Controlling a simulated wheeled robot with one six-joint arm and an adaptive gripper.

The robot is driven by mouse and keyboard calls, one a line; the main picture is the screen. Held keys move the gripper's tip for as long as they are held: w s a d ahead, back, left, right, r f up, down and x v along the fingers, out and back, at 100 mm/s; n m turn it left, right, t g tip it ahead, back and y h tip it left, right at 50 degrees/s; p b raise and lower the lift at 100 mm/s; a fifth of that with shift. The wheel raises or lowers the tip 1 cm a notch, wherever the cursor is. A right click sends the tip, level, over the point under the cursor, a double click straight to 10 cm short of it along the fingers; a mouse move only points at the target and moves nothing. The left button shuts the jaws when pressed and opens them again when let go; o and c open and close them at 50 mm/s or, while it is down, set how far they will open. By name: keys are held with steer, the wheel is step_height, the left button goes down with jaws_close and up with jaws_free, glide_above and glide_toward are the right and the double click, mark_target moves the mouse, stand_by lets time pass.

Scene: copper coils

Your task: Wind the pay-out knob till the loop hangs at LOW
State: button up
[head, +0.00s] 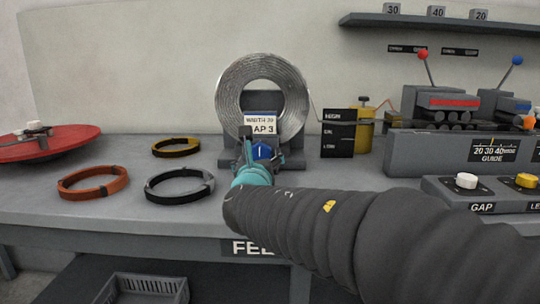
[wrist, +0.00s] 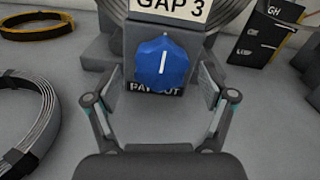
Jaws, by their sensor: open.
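The blue pay-out knob (wrist: 158,63) sits on a grey post under a "GAP 3" card, its white line near upright in the wrist view. Its label below is partly covered. In the head view the knob (head: 262,152) shows just beyond my gripper (head: 257,160). In the wrist view my gripper (wrist: 160,88) is open, with one finger on each side of the knob; contact cannot be told. A black level board (head: 338,134) with small white markings stands right of the coil (head: 232,92). The loop's height is too small to tell.
Flat orange (head: 92,194), black-grey (head: 180,198) and yellow-black (head: 175,152) coils lie left on the bench. A red turntable (head: 50,148) is at far left. A yellow canister (head: 365,130) stands behind the board. The GAP knob (head: 466,181) and guide panel are at right.

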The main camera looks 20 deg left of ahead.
steer(key=shift+x, duration=0.8)
steer(key=shift+c, duration=0.2)
steer(key=c, duration=1.1)
steer(key=shift+f+b, duration=0.15)
steer(key=shift+b, duration=0.25)
